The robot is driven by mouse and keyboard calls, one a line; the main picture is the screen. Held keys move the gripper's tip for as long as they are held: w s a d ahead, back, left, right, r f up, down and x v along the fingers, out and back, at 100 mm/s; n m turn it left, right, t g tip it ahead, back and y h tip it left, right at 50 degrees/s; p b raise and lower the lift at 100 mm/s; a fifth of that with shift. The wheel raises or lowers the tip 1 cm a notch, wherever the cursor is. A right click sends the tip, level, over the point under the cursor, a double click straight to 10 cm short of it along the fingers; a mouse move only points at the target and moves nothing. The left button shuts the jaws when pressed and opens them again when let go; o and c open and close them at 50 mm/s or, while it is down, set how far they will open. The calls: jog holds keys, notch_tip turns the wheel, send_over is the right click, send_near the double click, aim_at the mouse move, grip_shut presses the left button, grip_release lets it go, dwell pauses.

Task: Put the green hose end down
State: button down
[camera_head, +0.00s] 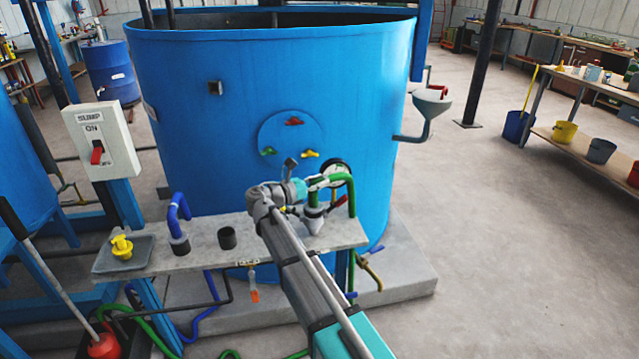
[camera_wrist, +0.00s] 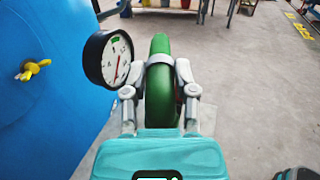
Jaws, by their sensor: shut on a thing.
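The green hose (camera_head: 350,196) arches over the right part of the grey shelf (camera_head: 200,252) in front of the big blue tank. My gripper (camera_head: 316,184) is shut on the green hose near its end, and in the wrist view the green hose (camera_wrist: 160,85) stands between both fingers (camera_wrist: 160,92). A grey fitting (camera_head: 313,214) shows below my gripper at the hose end. I cannot tell whether it touches the shelf. A dark, empty-looking cup (camera_head: 227,238) stands on the shelf left of my arm. The blue hose (camera_head: 177,207) stands in another dark holder to its left.
A round pressure gauge (camera_wrist: 116,60) is close left of the green hose. The tank (camera_head: 240,130) carries coloured valve handles just behind my gripper. A grey tray (camera_head: 143,257) with a yellow part lies at the shelf's left end. A switch box (camera_head: 99,141) stands beyond it.

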jog(key=shift+f, duration=0.3)
jog(key=shift+c, duration=2)
grip_release()
jog(key=shift+r, duration=0.15)
jog(key=shift+r, duration=0.15)
jog(key=shift+s+a, duration=0.1)
jog(key=shift+a, duration=0.05)
jog(key=v, duration=1.1)
jog(key=shift+s+a, duration=0.2)
jog(key=shift+a, duration=0.05)
